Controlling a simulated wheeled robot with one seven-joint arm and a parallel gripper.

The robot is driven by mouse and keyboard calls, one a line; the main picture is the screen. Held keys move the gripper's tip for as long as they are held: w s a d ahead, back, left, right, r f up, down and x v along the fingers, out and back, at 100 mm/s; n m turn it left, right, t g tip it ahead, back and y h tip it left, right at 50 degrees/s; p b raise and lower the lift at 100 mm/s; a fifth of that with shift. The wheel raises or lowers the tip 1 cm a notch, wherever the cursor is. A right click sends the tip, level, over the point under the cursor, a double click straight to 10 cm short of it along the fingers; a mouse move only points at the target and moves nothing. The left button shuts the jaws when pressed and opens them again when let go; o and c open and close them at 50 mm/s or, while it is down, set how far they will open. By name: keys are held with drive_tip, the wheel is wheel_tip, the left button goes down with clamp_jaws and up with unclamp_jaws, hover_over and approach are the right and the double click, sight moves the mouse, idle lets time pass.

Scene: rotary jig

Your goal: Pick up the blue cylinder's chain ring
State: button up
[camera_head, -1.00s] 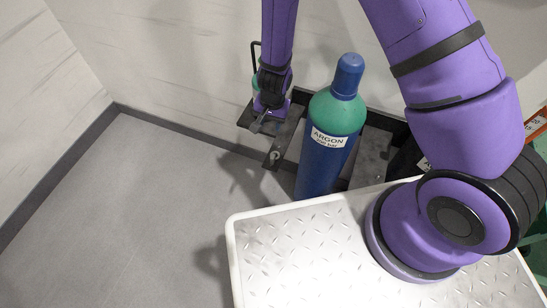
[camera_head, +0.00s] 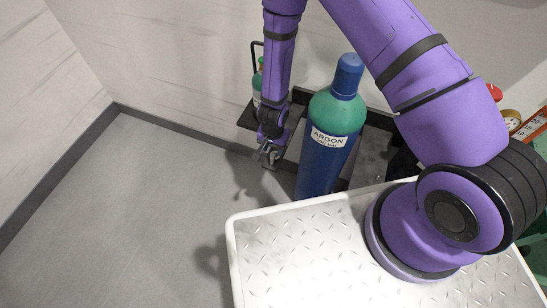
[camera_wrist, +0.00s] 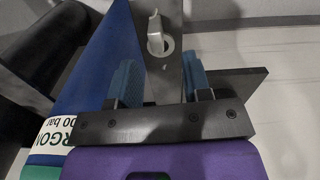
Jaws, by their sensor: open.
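The blue cylinder (camera_head: 322,165) stands upright in the rack, with a green shoulder, a blue cap and an ARGON label. It also shows at the left of the wrist view (camera_wrist: 92,65). A small silvery ring with a pale tab, seemingly the chain ring (camera_wrist: 158,42), lies at the end of a dark rack bar (camera_wrist: 170,75) in the wrist view. My gripper (camera_head: 268,157) is beside the cylinder, at that bar's end. In the wrist view my gripper (camera_wrist: 161,82) is open, with blue pads on either side of the bar. The ring lies beyond the fingertips, apparently untouched. The head view hides the ring behind my gripper.
The dark rack (camera_head: 376,150) runs along the wall (camera_head: 180,70). The grey floor (camera_head: 120,210) to the left is clear. Coloured items (camera_head: 511,118) sit at the far right.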

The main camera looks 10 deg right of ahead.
sight(274, 155)
drive_tip(key=shift+s+f, duration=0.15)
drive_tip(key=shift+f, duration=2)
drive_tip(key=shift+c, duration=0.3)
clamp_jaws()
